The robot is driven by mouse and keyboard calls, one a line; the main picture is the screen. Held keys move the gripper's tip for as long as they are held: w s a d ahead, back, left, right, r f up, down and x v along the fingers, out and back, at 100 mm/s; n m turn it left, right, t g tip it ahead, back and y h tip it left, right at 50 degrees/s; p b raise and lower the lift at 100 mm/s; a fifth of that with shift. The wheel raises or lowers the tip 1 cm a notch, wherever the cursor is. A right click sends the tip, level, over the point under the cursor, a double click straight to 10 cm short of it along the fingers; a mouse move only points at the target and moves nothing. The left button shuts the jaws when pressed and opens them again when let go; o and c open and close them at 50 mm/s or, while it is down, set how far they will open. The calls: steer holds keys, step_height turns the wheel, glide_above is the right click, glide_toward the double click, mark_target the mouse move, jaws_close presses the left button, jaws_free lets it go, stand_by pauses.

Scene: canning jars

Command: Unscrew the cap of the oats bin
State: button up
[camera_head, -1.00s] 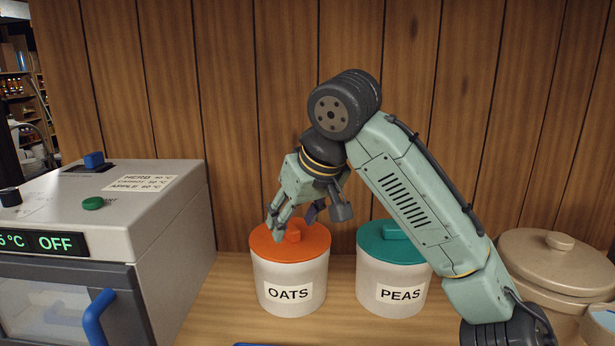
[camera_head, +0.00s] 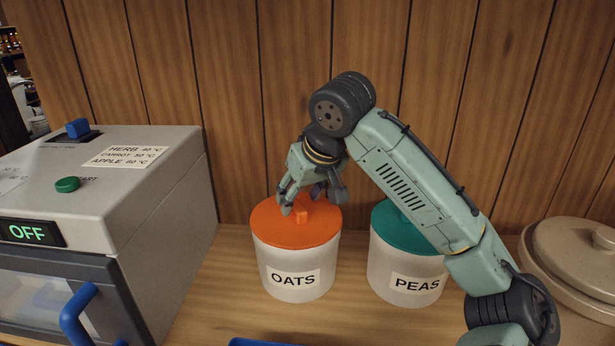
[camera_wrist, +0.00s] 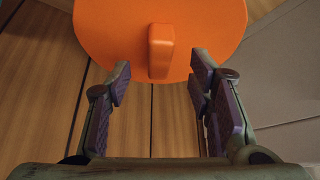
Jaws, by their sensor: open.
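The oats bin (camera_head: 292,268) is a white tub labelled OATS, standing on the counter in the head view. Its flat orange cap (camera_head: 268,228) is on top, with a raised block handle (camera_head: 302,216). In the wrist view the cap (camera_wrist: 110,25) fills the top, with the handle (camera_wrist: 160,52) at its middle. My gripper (camera_wrist: 160,78) is open and empty. Its fingers are spread to the left and right of the handle, with the handle's lower end near the line between the fingertips. In the head view my gripper (camera_head: 302,200) is at the cap's far side; contact cannot be told.
The peas bin (camera_head: 405,262) with a teal cap stands close on the right, partly behind my arm. A dryer machine (camera_head: 160,215) with a blue handle is at left. A beige lidded pot (camera_head: 580,260) is at right. A wood-panelled wall (camera_head: 230,120) rises behind.

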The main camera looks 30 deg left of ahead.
mark_target(297, 205)
steer(key=shift+x, duration=1.65)
steer(key=shift+c, duration=0.5)
jaws_close()
steer(key=c, duration=0.7)
jaws_free()
jaws_close()
